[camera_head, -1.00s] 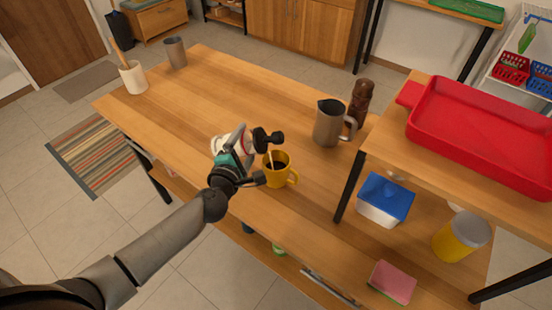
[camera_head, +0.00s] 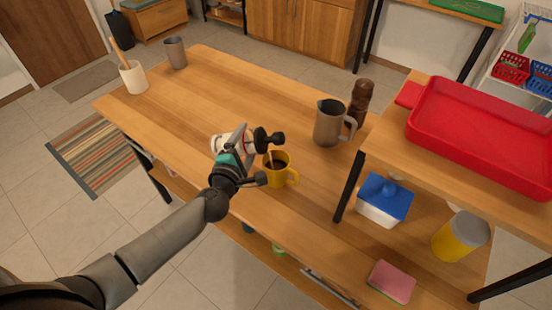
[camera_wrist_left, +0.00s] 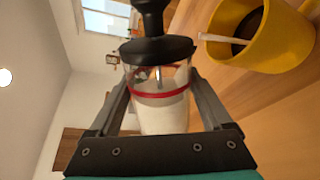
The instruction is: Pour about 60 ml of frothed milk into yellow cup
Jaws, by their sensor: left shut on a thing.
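My left gripper (camera_head: 241,149) is shut on a clear frother with white milk (camera_head: 222,143), a red ring and a black lid with a plunger. The frother lies tipped nearly on its side, its lid end over the yellow cup (camera_head: 281,178). In the left wrist view the frother (camera_wrist_left: 163,110) sits between both fingers, with white milk inside. The yellow cup (camera_wrist_left: 294,44) stands upright on the table and holds dark liquid. A thin pale streak, apparently milk, runs from beside the lid into the cup. My right gripper is not in view.
A metal pitcher (camera_head: 330,124) and a brown pepper mill (camera_head: 361,100) stand behind the cup. A shelf at right carries a red tray (camera_head: 480,140), with a blue-lidded box (camera_head: 383,205) below it. The table's left part (camera_head: 190,100) is mostly clear.

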